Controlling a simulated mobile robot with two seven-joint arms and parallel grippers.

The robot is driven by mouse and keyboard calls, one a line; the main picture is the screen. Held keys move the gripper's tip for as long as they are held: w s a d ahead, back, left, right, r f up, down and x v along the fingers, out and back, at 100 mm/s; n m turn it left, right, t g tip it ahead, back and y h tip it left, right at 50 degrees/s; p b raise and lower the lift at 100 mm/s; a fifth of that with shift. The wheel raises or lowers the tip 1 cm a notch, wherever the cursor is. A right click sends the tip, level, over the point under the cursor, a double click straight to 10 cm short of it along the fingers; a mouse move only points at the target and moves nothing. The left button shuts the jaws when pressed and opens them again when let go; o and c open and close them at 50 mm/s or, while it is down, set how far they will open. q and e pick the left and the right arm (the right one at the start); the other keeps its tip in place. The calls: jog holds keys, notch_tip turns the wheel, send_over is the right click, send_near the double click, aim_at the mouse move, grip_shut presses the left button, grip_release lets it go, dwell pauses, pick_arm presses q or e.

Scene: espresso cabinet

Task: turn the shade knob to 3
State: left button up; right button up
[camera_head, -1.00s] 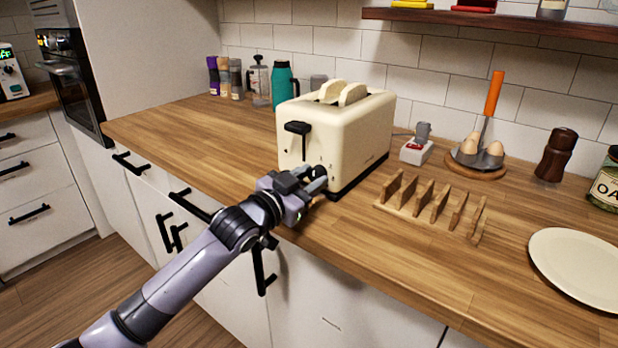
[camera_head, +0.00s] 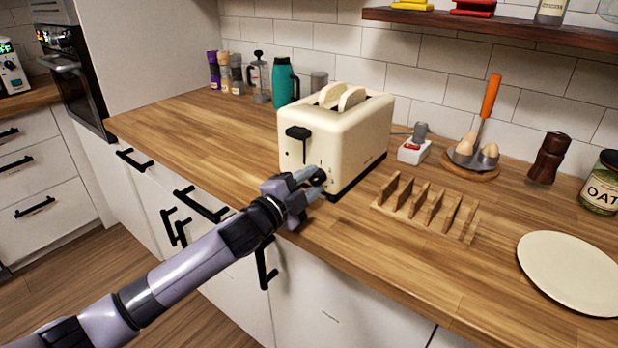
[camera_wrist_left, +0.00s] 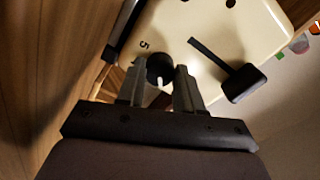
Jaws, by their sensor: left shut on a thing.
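The cream toaster (camera_head: 345,135) stands on the wooden worktop with two bread slices in its slots. Its black lever (camera_head: 298,132) is on the front face and shows in the left wrist view (camera_wrist_left: 243,82). The round black shade knob (camera_head: 318,178) is low on that face, near the right corner. In the left wrist view the knob (camera_wrist_left: 160,68) has a pale mark, and a "5" is printed beside it. My left gripper (camera_head: 308,184) is shut on the knob, its fingers (camera_wrist_left: 160,88) on either side. Most of the dial's numbers are hidden. My right gripper is not in view.
A wooden toast rack (camera_head: 425,210) stands right of the toaster, with a cream plate (camera_head: 570,272) farther right. A teal flask (camera_head: 284,84) stands at the back left.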

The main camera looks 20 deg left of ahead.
pick_arm(q)
jog(key=m+p, duration=0.1)
jog(key=m, duration=0.3)
jog(key=shift+m, duration=0.3)
jog(key=shift+m+p, duration=0.45)
jog(key=shift+m, duration=1.45)
jog(key=o, duration=1)
jog(key=shift+o, duration=0.2)
jog(key=shift+v, duration=3.55)
